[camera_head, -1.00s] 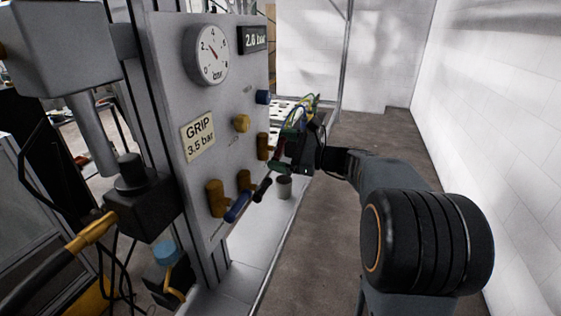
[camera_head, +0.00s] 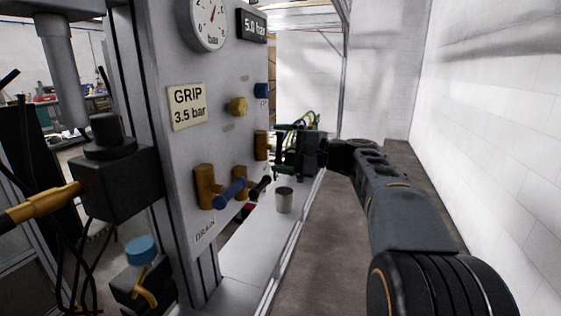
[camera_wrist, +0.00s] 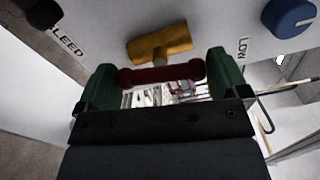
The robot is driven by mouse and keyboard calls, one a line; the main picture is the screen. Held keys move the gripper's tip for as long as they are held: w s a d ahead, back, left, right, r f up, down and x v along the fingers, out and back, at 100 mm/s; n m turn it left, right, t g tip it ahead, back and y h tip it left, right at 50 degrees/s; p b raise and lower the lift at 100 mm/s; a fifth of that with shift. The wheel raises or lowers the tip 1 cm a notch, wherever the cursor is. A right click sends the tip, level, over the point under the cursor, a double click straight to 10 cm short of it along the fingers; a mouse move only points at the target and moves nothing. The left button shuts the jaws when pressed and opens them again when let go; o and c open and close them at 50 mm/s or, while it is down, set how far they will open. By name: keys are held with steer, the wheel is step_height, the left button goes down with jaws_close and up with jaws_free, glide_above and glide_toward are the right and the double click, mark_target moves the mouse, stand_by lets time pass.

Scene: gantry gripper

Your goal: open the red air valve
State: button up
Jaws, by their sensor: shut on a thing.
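The red valve handle (camera_wrist: 160,75) lies across the wrist view, close in front of its brass valve body (camera_wrist: 160,42) and roughly along it. My gripper (camera_wrist: 160,80) has its green jaws at the two ends of the handle and is shut on it. In the head view my gripper (camera_head: 287,148) is at the right edge of the panel (camera_head: 215,130), beside the brass body (camera_head: 260,145); the red handle is hidden there. The digital display (camera_head: 252,25) reads 5.0 bar. The round gauge (camera_head: 208,22) is partly cut off at the top.
A blue-handled valve (camera_head: 230,192) and a black-handled one (camera_head: 259,188) project from the lower panel. A blue knob (camera_wrist: 290,17) by "LOW" is right of the handle. A grey cup (camera_head: 284,200) stands below my gripper. A white wall (camera_head: 480,130) bounds the right.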

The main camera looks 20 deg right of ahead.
steer(key=shift+n+b, duration=0.9)
steer(key=shift+n, duration=0.1)
steer(key=o, duration=0.6)
steer(key=shift+d, duration=0.1)
steer(key=shift+c, duration=0.2)
steer(key=p+v, duration=0.1)
steer(key=v, duration=1.2)
steer(key=shift+s+d, duration=0.25)
steer(key=shift+d, duration=0.05)
